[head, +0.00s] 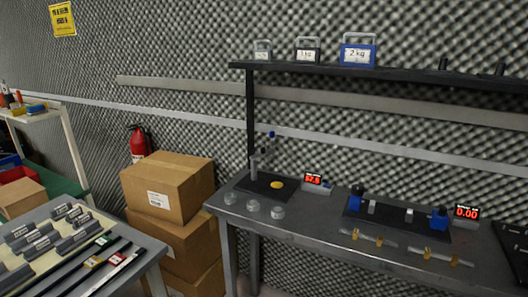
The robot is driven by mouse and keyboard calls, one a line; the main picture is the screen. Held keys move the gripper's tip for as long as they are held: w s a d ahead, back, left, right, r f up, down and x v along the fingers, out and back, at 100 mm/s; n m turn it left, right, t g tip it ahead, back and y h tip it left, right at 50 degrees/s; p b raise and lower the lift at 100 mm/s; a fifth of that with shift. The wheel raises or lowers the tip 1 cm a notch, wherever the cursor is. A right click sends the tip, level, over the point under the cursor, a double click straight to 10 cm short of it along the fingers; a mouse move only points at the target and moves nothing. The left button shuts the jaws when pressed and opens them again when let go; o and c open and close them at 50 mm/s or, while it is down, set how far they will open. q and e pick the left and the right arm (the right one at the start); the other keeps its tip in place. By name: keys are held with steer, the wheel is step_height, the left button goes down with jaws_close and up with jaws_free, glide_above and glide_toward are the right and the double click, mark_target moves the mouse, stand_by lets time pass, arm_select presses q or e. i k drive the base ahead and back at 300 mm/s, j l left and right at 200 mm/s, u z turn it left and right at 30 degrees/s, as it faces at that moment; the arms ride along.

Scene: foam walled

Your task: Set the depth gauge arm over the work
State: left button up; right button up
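A gauge stand with a grey post (254,168) stands on a black plate (254,189) at the left end of the long grey bench (300,219). A small arm with a blue part (271,135) shows at the top of the post, against the wall. A round yellow piece (277,185) lies on the plate to the right of the post. A red-lit readout (313,180) stands just right of the plate. From here I cannot tell exactly where the arm's tip points. Neither of my grippers is in view.
Several clear round pieces (253,206) sit along the bench's front left. A second black plate with blue fixtures (356,198) and a readout (466,212) are to the right. Cardboard boxes (167,185) stand left of the bench. A shelf (380,73) holds labelled weights above.

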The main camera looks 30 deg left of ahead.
mark_target(263, 153)
steer(key=i+j, duration=0.2)
steer(key=j, duration=0.2)
steer(key=i+j, duration=0.2)
steer(key=j, duration=0.15)
steer(key=i+j, duration=0.2)
steer(key=j, duration=0.2)
steer(key=i+j, duration=0.2)
steer(key=j, duration=0.15)
steer(key=u, duration=0.05)
